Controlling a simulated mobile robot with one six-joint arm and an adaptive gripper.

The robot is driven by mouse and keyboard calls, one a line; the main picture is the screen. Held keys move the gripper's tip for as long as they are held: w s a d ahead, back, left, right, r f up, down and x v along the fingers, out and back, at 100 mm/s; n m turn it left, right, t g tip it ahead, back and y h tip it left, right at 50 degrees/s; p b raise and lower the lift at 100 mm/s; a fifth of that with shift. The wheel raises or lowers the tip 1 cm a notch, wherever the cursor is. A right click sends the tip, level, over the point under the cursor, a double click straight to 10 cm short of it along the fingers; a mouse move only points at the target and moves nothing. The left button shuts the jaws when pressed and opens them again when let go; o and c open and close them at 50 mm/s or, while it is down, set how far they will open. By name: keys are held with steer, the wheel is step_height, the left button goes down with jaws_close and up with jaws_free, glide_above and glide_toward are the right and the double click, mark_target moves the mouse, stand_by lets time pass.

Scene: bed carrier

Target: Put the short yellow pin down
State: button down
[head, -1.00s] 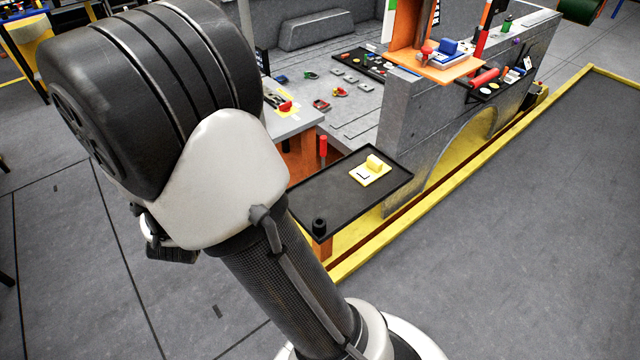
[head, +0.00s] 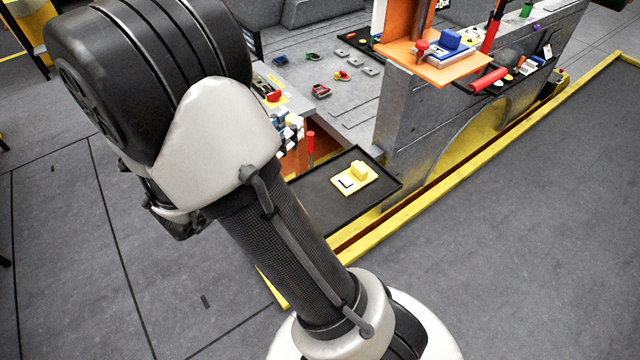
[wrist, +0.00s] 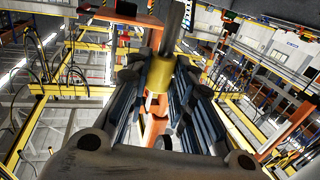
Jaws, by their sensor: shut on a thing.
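The short yellow pin (wrist: 160,74) shows in the wrist view as a yellow cylinder between the fingers of my gripper (wrist: 158,100). The gripper is shut on it. A grey shaft rises above the pin in the picture; I cannot tell whether it belongs to the pin. In the head view my arm hides most of the gripper and the pin cannot be made out.
A black tray (head: 322,205) holds a yellow block on a pale yellow plate (head: 352,179). A red-handled thing (head: 310,146) stands behind it. A grey arched wall (head: 420,110) with an orange shelf (head: 436,68) rises to the right. The floor at right is clear.

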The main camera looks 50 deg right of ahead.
steer(key=shift+a+f+b, duration=0.2)
steer(key=shift+f+b, duration=1.3)
steer(key=shift+f, duration=3.15)
steer(key=shift+a+f+b, duration=0.15)
steer(key=shift+f+b, duration=1.35)
steer(key=shift+f, duration=3.15)
steer(key=shift+f, duration=0.25)
steer(key=c, duration=1.4)
jaws_free()
steer(key=shift+r, duration=0.1)
steer(key=shift+r, duration=0.15)
steer(key=a+p, duration=0.2)
steer(key=a, duration=1)
steer(key=shift+s, duration=0.2)
